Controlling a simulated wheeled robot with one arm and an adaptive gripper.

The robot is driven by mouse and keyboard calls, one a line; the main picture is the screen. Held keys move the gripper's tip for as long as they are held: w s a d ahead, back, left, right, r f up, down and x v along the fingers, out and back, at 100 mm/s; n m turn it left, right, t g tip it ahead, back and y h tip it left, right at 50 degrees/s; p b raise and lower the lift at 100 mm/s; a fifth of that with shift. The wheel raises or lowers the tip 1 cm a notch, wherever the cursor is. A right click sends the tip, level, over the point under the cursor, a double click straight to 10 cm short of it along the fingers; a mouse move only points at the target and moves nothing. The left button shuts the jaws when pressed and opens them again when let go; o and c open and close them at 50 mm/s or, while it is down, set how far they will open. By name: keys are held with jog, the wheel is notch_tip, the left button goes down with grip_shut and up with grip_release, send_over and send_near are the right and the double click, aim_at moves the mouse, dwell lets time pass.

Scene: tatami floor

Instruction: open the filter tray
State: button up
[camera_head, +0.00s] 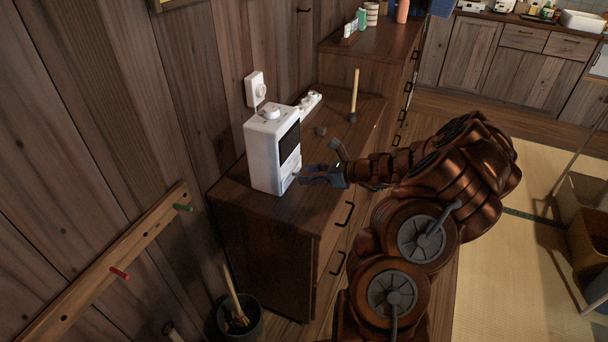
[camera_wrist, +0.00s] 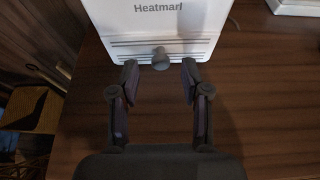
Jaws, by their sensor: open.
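A white box-shaped machine (camera_head: 262,150) with a dark front panel and a knob on top stands upright on the dark wooden cabinet. In the wrist view the white machine (camera_wrist: 140,22) shows "Heatmarl" lettering above slotted lines, with a small grey knob (camera_wrist: 160,59) low on its front. I take this low part to be the filter tray; it looks closed flush. My gripper (camera_head: 304,177) is at the machine's lower front. In the wrist view my gripper (camera_wrist: 160,76) is open, its fingers either side of the knob's line and just short of the knob, apart from it.
The cabinet top (camera_head: 244,199) is bare in front of the machine. A wall outlet box (camera_head: 255,88) and a white power strip (camera_head: 309,102) are behind it. A wooden-handled plunger-like tool (camera_head: 354,97) stands farther back. A peg rail (camera_head: 112,267) is at left.

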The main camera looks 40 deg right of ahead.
jog(key=shift+x, duration=1)
grip_shut()
